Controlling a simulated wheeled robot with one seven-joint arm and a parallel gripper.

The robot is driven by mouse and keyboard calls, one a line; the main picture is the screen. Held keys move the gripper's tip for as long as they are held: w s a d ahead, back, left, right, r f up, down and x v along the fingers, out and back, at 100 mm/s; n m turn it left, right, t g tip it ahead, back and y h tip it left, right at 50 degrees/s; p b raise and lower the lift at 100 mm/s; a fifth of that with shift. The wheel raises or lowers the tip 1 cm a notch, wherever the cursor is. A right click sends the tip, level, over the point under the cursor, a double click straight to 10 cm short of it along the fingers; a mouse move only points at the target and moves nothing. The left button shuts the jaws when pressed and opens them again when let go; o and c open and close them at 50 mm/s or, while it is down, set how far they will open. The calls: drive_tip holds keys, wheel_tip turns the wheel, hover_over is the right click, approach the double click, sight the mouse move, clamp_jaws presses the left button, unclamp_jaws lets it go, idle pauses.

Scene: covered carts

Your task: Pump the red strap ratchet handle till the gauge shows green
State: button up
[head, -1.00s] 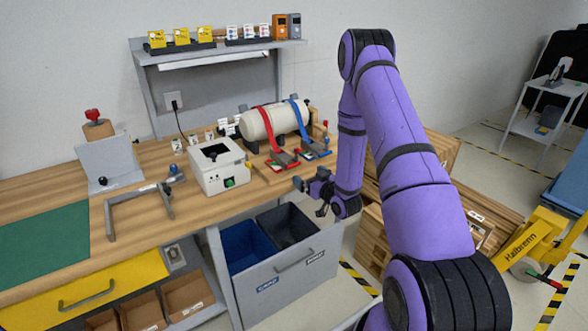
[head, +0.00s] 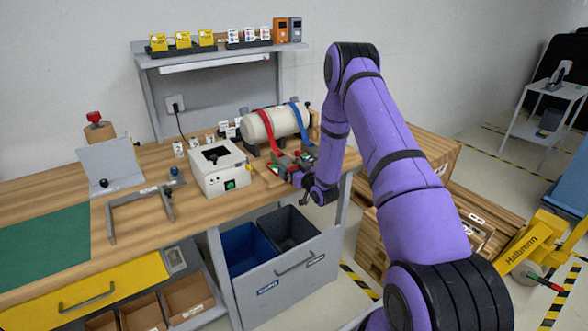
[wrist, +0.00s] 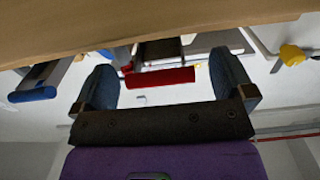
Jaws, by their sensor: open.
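A cream cylinder (head: 274,123) lies on a stand at the right of the bench, with a red strap (head: 267,134) and a blue strap (head: 297,118) over it. The red strap runs down to a ratchet, now mostly hidden behind my gripper (head: 285,169). In the wrist view the red handle (wrist: 160,77) lies crosswise between the two fingers of my open gripper (wrist: 165,78). Gaps show on both sides, and I see no clear contact. The blue handle (wrist: 32,94) is outside the fingers at the left there. I cannot make out the gauge.
A white box with a green button (head: 220,168) stands left of the ratchets. A grey frame (head: 140,208) lies farther left on the bench. Grey and blue bins in an open drawer (head: 290,275) are below the bench edge. Wooden crates (head: 430,155) stand at the right.

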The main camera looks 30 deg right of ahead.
drive_tip(key=shift+w, duration=0.1)
drive_tip(key=c, duration=1.2)
drive_tip(key=shift+w+r+g, duration=0.15)
drive_tip(key=shift+r+g, duration=0.65)
drive_tip(key=shift+r, duration=0.3)
drive_tip(key=shift+w+r, duration=0.15)
drive_tip(key=shift+r, duration=0.45)
drive_tip(key=o, duration=1.2)
drive_tip(key=s+r, duration=0.1)
drive_tip(key=s, duration=0.9)
drive_tip(key=shift+s+d+r, duration=0.15)
drive_tip(key=shift+s+r, duration=0.05)
drive_tip(key=shift+s, duration=0.2)
